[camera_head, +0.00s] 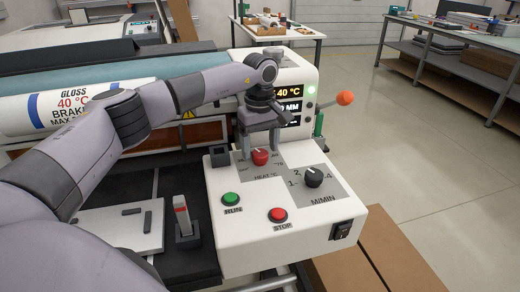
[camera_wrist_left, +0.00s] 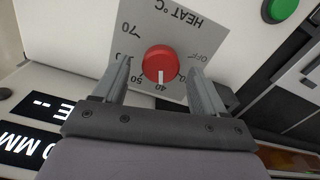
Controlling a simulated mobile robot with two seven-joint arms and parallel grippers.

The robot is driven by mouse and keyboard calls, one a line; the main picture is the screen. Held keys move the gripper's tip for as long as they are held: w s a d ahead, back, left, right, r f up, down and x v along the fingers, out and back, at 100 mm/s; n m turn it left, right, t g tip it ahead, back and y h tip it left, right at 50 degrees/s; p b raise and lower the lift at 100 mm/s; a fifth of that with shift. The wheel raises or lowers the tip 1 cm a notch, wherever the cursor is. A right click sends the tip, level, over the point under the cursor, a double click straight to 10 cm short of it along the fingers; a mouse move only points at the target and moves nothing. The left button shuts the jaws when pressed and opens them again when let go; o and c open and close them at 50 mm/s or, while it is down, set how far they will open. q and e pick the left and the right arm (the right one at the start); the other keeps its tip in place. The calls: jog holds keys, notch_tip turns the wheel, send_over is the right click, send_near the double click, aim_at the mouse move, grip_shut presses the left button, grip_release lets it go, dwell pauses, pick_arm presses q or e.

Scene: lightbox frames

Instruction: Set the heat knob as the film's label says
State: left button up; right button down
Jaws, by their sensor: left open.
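The red heat knob (camera_head: 260,157) sits on the white control panel's grey HEAT °C plate. In the left wrist view the red knob (camera_wrist_left: 160,62) has a white pointer line directed at the 40 mark. The film roll's label (camera_head: 72,103) reads GLOSS, 40 °C and BRAKE; its lowest line is partly hidden by my left arm. The display (camera_head: 289,91) shows 40 °C in its top row. My left gripper (camera_head: 260,147) is open and points down over the knob, with one finger on each side. Gaps show between the fingers and the knob. My right gripper is out of view.
A black M/MIN knob (camera_head: 314,176), a green RUN button (camera_head: 231,199) and a red STOP button (camera_head: 278,214) share the panel. A black rocker switch (camera_head: 342,230) is on its front corner. An orange-ball lever (camera_head: 344,98) sticks out right. Cardboard lies below.

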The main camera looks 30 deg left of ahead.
aim_at(260, 153)
pick_arm(q)
notch_tip(260, 153, up, 6)
jog(key=shift+f, duration=0.1)
jog(key=shift+s+f, duration=0.1)
jog(key=shift+s, duration=0.05)
dwell(0.5)
